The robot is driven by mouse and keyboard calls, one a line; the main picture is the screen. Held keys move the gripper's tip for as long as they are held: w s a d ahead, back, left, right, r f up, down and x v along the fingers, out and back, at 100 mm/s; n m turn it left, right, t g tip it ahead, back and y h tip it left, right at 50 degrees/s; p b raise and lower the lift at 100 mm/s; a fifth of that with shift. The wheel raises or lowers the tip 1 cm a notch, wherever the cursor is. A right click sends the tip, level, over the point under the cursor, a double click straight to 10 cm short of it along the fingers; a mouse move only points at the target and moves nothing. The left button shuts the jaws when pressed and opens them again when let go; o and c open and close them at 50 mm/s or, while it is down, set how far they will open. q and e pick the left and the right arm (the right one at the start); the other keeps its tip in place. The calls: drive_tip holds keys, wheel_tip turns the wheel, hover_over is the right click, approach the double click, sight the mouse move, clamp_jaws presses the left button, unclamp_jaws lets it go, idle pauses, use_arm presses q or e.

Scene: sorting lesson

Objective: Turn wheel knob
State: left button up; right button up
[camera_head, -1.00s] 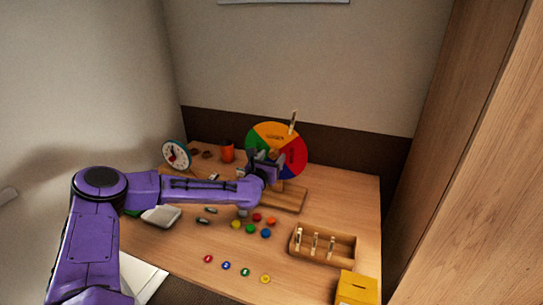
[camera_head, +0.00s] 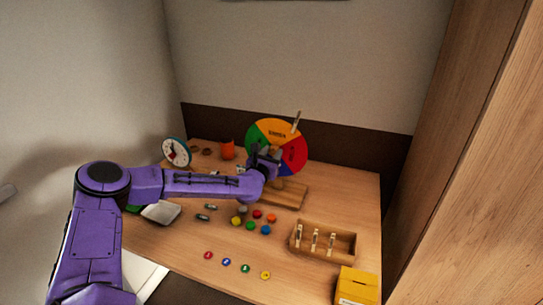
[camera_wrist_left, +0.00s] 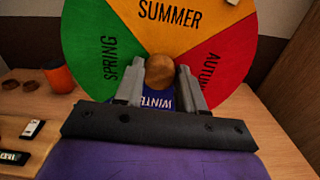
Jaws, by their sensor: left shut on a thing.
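The season wheel (camera_head: 284,131) stands upright on a wooden base (camera_head: 291,196) at the back of the desk. Its orange SUMMER part is at the top, green SPRING at the left, red AUTUMN at the right and blue WINTER at the bottom, as the left wrist view shows. The round wooden knob (camera_wrist_left: 159,71) is at the wheel's centre. My left gripper (camera_head: 268,154) is in front of the wheel. In the left wrist view its fingers (camera_wrist_left: 160,82) are on either side of the knob, shut on it. My right gripper is not in view.
A clock (camera_head: 176,152) and an orange cup (camera_head: 227,149) stand at the back left. Several coloured counters (camera_head: 251,226) lie in front of the wheel. A wooden tray (camera_head: 344,254) and a yellow box (camera_head: 357,287) are at the front right. A white dish (camera_head: 160,213) is near my left arm.

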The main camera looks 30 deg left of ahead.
use_arm(q)
drive_tip(key=m+b, duration=0.1)
drive_tip(key=m, duration=0.2)
drive_tip(key=shift+b, duration=0.35)
drive_tip(key=m+b, duration=0.1)
drive_tip(key=m, duration=0.3)
drive_tip(key=shift+d, duration=0.1)
drive_tip(key=m, duration=0.4)
drive_tip(key=shift+m+b, duration=0.3)
drive_tip(key=m, duration=0.4)
drive_tip(key=shift+f+m, duration=0.1)
drive_tip(key=shift+m, duration=0.2)
drive_tip(key=m, duration=0.5)
drive_tip(key=shift+d+f, duration=0.1)
drive_tip(key=m, duration=0.4)
drive_tip(key=shift+f+m, duration=0.1)
drive_tip(key=shift+m, duration=0.3)
drive_tip(key=m, duration=0.4)
drive_tip(key=shift+m, duration=0.3)
drive_tip(key=shift+a+f+m+b, duration=0.1)
drive_tip(key=shift+m+b, duration=0.1)
drive_tip(key=shift+m, duration=0.75)
drive_tip(key=shift+a+m+b, duration=0.1)
drive_tip(key=shift+m+b, duration=0.05)
drive_tip(key=shift+m, duration=1.1)
